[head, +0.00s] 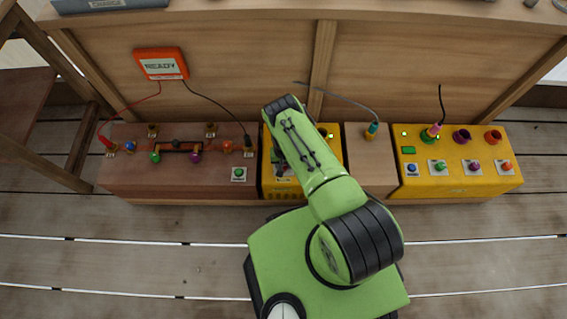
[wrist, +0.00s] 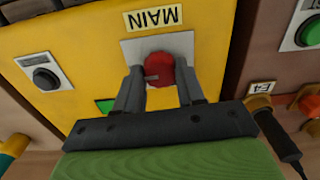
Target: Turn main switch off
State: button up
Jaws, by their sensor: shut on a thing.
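The main switch (wrist: 158,78) is a red rotary knob on a light plate on the yellow box (wrist: 95,50), under a label reading MAIN that appears upside down in the wrist view. My gripper (wrist: 158,92) is shut on the knob, with one dark finger on each side of it. The fingers hide part of the knob's sides. In the head view the yellow box (head: 332,160) is mostly covered by my green arm, and the knob cannot be made out there.
A dark button (wrist: 42,77) and a green patch (wrist: 105,105) are near the knob. The left brown box (head: 190,180) carries several plugs and a green button (head: 238,173). A second yellow box (head: 450,185) stands at the right. An orange READY display (head: 161,65) hangs behind.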

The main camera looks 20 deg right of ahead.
aim_at(284, 165)
jog(key=n, duration=1.3)
jog(key=shift+n, duration=2.1)
jog(key=o, duration=1)
jog(key=shift+o, duration=0.2)
notch_tip(284, 165, up, 16)
jog(key=p, duration=0.6)
jog(key=shift+p, duration=0.3)
